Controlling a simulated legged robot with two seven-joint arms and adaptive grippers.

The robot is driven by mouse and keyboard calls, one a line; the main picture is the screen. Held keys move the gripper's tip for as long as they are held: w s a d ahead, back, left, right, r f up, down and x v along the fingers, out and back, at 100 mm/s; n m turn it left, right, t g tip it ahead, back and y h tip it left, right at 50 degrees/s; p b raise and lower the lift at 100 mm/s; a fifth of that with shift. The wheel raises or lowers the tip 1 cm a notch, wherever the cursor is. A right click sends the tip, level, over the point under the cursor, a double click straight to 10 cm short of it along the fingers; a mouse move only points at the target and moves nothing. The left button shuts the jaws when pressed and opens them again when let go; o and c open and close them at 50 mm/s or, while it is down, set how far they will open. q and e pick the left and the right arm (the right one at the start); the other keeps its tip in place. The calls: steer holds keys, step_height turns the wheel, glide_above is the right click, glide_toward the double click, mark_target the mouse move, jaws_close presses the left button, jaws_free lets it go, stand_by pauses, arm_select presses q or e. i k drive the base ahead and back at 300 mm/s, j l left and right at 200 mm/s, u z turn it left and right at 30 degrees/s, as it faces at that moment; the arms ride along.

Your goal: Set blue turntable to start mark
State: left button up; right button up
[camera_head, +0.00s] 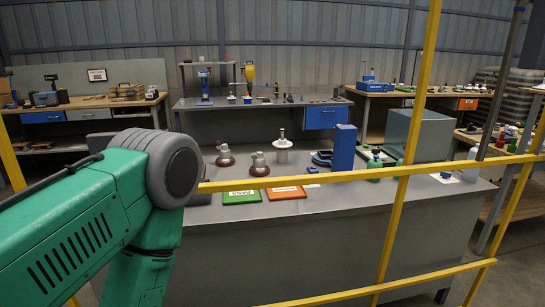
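On the grey table (330,215), a small round blue piece (446,175) sits on a white sheet at the right end. It may be the turntable, but it is too small to tell, and no start mark can be read. A blue upright block (344,148) stands near the middle, with a low dark-blue curved part (322,157) beside its base. I cannot tell whether that part turns. My green left arm fills the left side and hides the table's left end. Neither gripper shows in the view.
Yellow rails (408,150) cross in front of the table. Brown-based insulators (259,165), a white insulator (282,148), a green tray (241,192) and an orange tray (286,192) stand on it. A grey box (420,134) and several green bottles are at the right. The front right tabletop is clear.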

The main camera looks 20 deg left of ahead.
mark_target(328, 156)
steer(key=l+u, duration=0.15)
steer(key=u, duration=0.3)
steer(key=l+u, duration=0.2)
steer(key=u, duration=0.25)
steer(key=l+u, duration=0.2)
steer(key=u, duration=0.2)
steer(key=l+u, duration=0.15)
steer(key=u, duration=0.3)
steer(key=l+u, duration=0.2)
steer(key=u, duration=0.25)
steer(key=k+l+u, duration=0.4)
steer(key=l, duration=0.3)
steer(key=k+l+u, duration=0.35)
steer(key=k+l, duration=0.15)
steer(key=k+l+u, duration=0.4)
steer(key=k, duration=0.3)
